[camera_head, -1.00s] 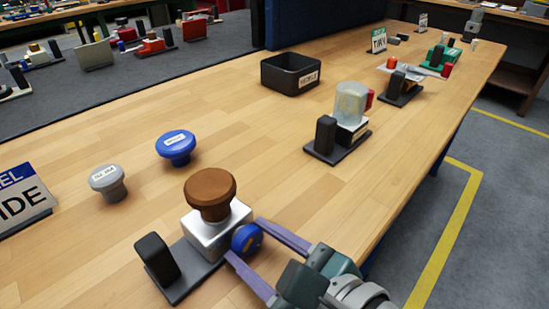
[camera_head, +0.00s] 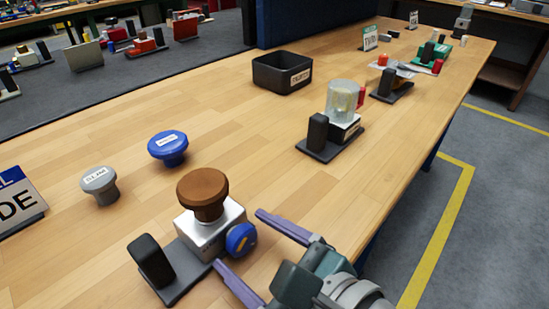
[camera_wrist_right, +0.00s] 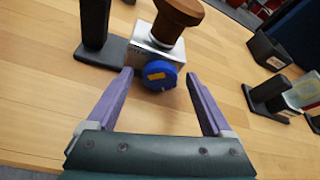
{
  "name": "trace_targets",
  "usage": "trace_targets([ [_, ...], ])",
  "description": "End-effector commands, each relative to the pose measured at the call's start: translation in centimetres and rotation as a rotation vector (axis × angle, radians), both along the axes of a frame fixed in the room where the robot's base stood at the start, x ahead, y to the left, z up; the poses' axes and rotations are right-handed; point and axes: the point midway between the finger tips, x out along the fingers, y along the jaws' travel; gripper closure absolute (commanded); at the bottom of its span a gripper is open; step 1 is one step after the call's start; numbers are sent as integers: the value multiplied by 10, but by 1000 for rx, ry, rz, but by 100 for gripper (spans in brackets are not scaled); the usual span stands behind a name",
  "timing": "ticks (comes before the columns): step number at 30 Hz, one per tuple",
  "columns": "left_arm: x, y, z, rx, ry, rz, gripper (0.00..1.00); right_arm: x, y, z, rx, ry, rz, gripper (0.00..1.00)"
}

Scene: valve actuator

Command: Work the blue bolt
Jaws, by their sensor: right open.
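The blue bolt (camera_head: 241,239) is a round knob with a yellow mark, on the side of a silver metal block (camera_head: 208,232). A brown wooden knob (camera_head: 203,193) sits on top of the block. The block stands on a dark base plate with a black upright post (camera_head: 151,261). My right gripper (camera_head: 238,238) is open, with its purple fingers on either side of the bolt. In the right wrist view the bolt (camera_wrist_right: 161,75) lies just beyond and between the fingertips (camera_wrist_right: 160,74), with a gap at each side. My left gripper is not in view.
A blue knob (camera_head: 168,148) and a grey knob (camera_head: 99,184) stand on the table at left. A black bin (camera_head: 283,75) stands further back. A fixture with a clear cylinder (camera_head: 342,101) is at right. The table's right edge is near my right arm.

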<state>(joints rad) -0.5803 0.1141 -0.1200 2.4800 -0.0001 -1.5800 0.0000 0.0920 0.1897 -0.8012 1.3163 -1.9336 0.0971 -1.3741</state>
Motion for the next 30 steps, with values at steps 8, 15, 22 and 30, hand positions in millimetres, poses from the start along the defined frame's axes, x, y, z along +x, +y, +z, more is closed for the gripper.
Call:
trace_targets([
  [8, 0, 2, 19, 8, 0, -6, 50, -30, -33, 19, -4, 2, 0, 15],
  [15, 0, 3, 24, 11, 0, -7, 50, -56, -60, 32, -2, 0, 0, 15],
  [22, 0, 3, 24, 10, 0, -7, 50, -62, -67, 36, 0, 0, -1, 15],
  [30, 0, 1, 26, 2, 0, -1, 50, -58, -67, 44, 41, 10, -36, 27],
])
